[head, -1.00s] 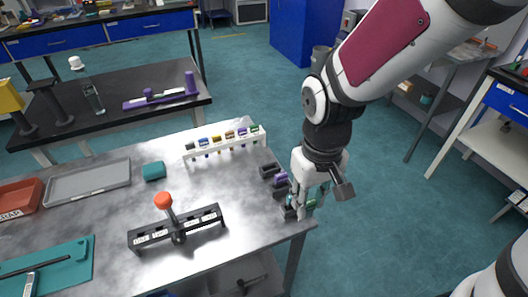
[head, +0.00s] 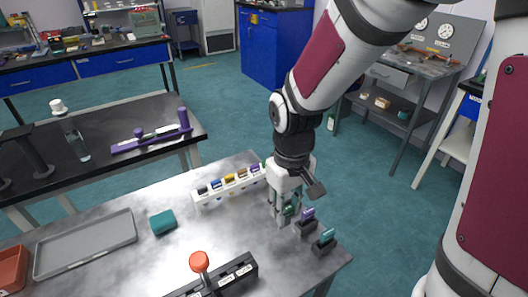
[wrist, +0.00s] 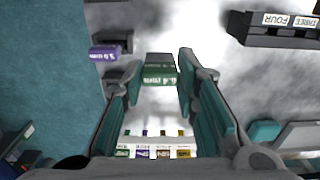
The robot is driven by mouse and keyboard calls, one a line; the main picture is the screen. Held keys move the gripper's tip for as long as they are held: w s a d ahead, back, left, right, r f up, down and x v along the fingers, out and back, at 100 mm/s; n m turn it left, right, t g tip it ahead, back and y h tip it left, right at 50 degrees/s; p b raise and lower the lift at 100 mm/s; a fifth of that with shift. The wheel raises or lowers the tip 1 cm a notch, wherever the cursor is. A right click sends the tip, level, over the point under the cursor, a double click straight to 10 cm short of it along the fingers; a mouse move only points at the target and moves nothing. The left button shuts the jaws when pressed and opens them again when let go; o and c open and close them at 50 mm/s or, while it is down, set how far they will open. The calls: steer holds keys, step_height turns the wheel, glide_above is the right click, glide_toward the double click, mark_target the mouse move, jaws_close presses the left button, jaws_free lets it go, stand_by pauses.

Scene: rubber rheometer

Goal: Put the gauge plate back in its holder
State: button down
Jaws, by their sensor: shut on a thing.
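My gripper (head: 284,213) points down over the right part of the metal table. It is shut on a green plate (wrist: 162,76) with pale lettering, seen between the fingertips in the wrist view. In the head view the green plate (head: 290,210) is partly hidden by the fingers. A dark block (wrist: 160,59) shows directly behind the plate; I cannot tell whether they touch. A purple plate (head: 307,213) stands in a small black holder (head: 305,228) just right of the gripper. A teal plate (head: 327,235) stands in another black holder (head: 323,248) near the table's edge.
A white rack (head: 212,199) with several coloured pieces stands left of and behind my gripper. A black labelled bar (head: 236,272) with a red-knobbed handle (head: 199,262) lies at the front. A teal block (head: 163,222) and grey tray (head: 85,245) lie left, with bare table between.

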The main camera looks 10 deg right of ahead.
steer(key=shift+w+d+f+b, duration=0.1)
steer(key=shift+w+d+f, duration=0.65)
steer(key=shift+w, duration=0.7)
steer(key=shift+w+d+f+b, duration=0.15)
steer(key=shift+w+d+f, duration=0.55)
steer(key=shift+w, duration=0.7)
steer(key=shift+w+d+f+b, duration=0.1)
steer(key=shift+w+d+f, duration=0.65)
steer(key=shift+w, duration=0.7)
steer(key=shift+f, duration=0.2)
steer(key=c, duration=1.3)
jaws_free()
steer(key=shift+c, duration=0.2)
steer(key=shift+o, duration=0.5)
steer(key=shift+r, duration=0.1)
